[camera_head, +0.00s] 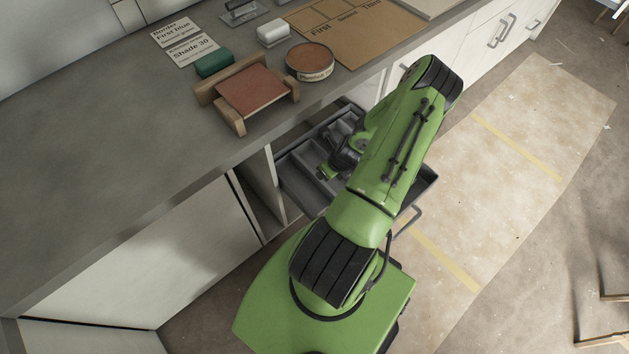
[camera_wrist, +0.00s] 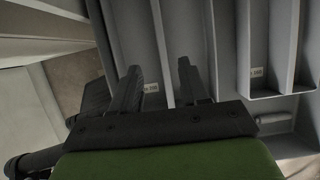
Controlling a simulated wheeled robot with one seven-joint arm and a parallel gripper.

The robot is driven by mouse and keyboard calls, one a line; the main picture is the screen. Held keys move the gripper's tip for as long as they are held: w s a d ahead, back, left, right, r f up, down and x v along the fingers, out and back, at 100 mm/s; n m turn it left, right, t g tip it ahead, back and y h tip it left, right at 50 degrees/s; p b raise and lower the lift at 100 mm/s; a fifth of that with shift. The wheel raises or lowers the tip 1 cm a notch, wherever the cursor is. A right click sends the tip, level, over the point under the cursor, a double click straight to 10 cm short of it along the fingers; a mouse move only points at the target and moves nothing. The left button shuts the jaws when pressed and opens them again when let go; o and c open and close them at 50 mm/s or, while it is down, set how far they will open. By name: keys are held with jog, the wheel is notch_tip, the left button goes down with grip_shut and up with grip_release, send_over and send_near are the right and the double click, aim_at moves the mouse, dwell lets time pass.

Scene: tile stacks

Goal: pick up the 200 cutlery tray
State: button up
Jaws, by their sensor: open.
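Grey cutlery trays with long compartments lie in an open drawer under the counter; one shows in the head view (camera_head: 302,160), partly hidden by my arm. In the wrist view, a left tray section (camera_wrist: 130,30) and a right tray section (camera_wrist: 262,40) each carry a small white label. The print is too small to read surely, so I cannot tell which is the 200 tray. My gripper (camera_wrist: 158,78) is open and empty, its fingers on either side of a thin upright grey wall. Contact is unclear.
The open drawer (camera_head: 428,188) juts out from the cabinet, close to my arm. The counter (camera_head: 130,125) above holds a wooden cradle with a reddish tile (camera_head: 250,91), a round tin (camera_head: 310,62) and a labelled board (camera_head: 355,28). The counter's left part is clear.

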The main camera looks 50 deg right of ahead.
aim_at(317, 180)
jog(key=b+x, duration=0.3)
jog(key=x, duration=0.8)
jog(key=shift+w+d+b, duration=0.15)
jog(key=shift+b, duration=0.2)
grip_shut()
